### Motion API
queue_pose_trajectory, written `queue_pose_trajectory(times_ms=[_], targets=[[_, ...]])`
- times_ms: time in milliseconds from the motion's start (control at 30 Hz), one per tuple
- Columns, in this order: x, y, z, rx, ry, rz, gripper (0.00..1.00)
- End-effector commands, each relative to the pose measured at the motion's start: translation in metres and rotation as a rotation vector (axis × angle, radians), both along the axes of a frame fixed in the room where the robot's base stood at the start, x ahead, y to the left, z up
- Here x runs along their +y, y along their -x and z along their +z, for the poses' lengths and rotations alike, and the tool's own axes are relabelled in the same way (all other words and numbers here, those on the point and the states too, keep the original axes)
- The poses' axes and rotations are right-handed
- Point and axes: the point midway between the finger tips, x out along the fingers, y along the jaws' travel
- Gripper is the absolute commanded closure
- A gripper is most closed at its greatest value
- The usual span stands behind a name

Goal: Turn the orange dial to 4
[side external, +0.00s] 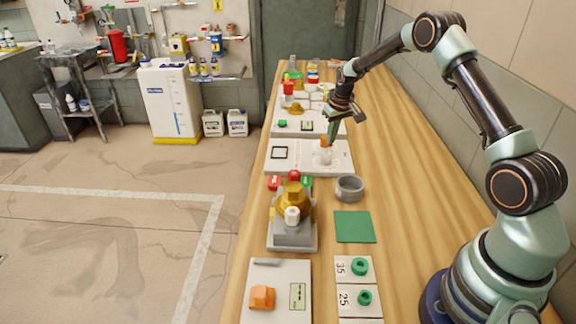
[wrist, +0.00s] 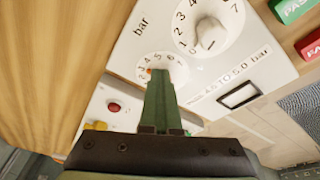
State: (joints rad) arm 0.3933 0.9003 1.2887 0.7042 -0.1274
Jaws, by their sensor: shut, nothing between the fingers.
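The orange dial (side external: 324,141) stands on a white panel (side external: 335,164) on the bench, in the side view. In the wrist view only a small orange edge shows beside my fingers, on a small round white scale (wrist: 176,66) with black numbers. Most of the dial and its pointer are hidden, so its setting cannot be read. My gripper (side external: 325,137) points down at the orange dial; its green fingers (wrist: 160,77) are shut together with nothing between them. The tips look at or just above the dial; I cannot tell whether they touch it.
A larger white dial (wrist: 208,36) is close beside on the same panel. A panel with a red button (wrist: 114,107) lies beyond. Nearer are a yellow valve unit (side external: 293,195), a grey bowl (side external: 349,188) and a green mat (side external: 354,227). Bare bench lies to the right.

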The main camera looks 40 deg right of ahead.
Motion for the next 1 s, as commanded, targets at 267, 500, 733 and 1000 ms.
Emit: queue_pose_trajectory(times_ms=[267,500,733,1000], targets=[[0.006,-0.002,0.001,-0.003,-0.001,0.001,1.0],[0.007,0.004,0.0,-0.002,-0.001,0.001,1.0],[0.008,0.006,0.009,-0.003,-0.001,0.001,1.0],[0.008,0.006,0.039,-0.003,-0.001,0.001,1.0]])
